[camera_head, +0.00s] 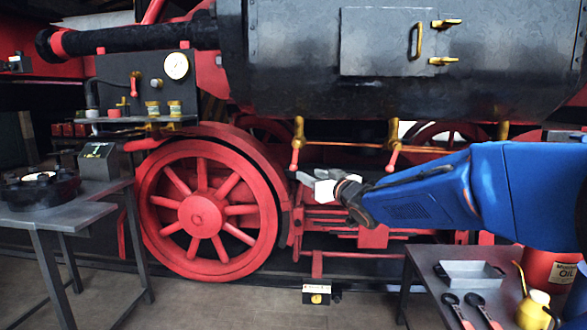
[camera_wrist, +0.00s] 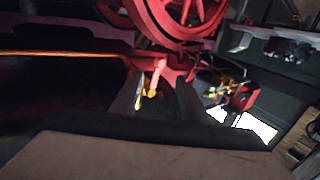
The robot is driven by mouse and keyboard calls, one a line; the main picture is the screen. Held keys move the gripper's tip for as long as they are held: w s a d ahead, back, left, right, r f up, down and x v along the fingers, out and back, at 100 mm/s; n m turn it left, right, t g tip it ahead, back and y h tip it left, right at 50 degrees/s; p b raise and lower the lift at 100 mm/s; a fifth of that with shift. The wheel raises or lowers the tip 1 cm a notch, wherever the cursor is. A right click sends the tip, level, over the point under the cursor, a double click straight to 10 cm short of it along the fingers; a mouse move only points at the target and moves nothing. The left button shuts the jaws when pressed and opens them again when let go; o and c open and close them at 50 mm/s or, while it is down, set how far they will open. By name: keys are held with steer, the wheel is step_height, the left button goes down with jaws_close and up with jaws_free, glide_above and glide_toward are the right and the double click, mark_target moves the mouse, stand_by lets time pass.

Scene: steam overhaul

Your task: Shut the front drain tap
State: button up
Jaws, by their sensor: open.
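Brass drain taps with red levers hang under the dark cylinder; the leftmost tap (camera_head: 298,133) has its lever pointing down in the head view. I cannot tell from a label which tap is the front one. My gripper (camera_head: 303,180) is just below and right of the leftmost tap's lever, at the end of my blue arm. In the wrist view a tap with a reddish lever (camera_wrist: 157,72) shows just beyond and between the fingers of my open gripper (camera_wrist: 158,98). Contact with the lever cannot be made out. A second tap (camera_head: 393,134) hangs further right.
A copper-coloured pipe (camera_head: 345,144) runs between the taps. A large red wheel (camera_head: 205,213) stands left of my gripper. A dark bench (camera_head: 60,210) is at left; a tool table (camera_head: 425,285) with a tray and oil can is at lower right. A small labelled box (camera_head: 316,294) sits low in front.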

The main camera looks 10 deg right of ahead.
mark_target(296, 168)
steer(key=x, duration=1.2)
steer(key=shift+w, duration=0.15)
steer(key=shift+c, duration=0.5)
jaws_close()
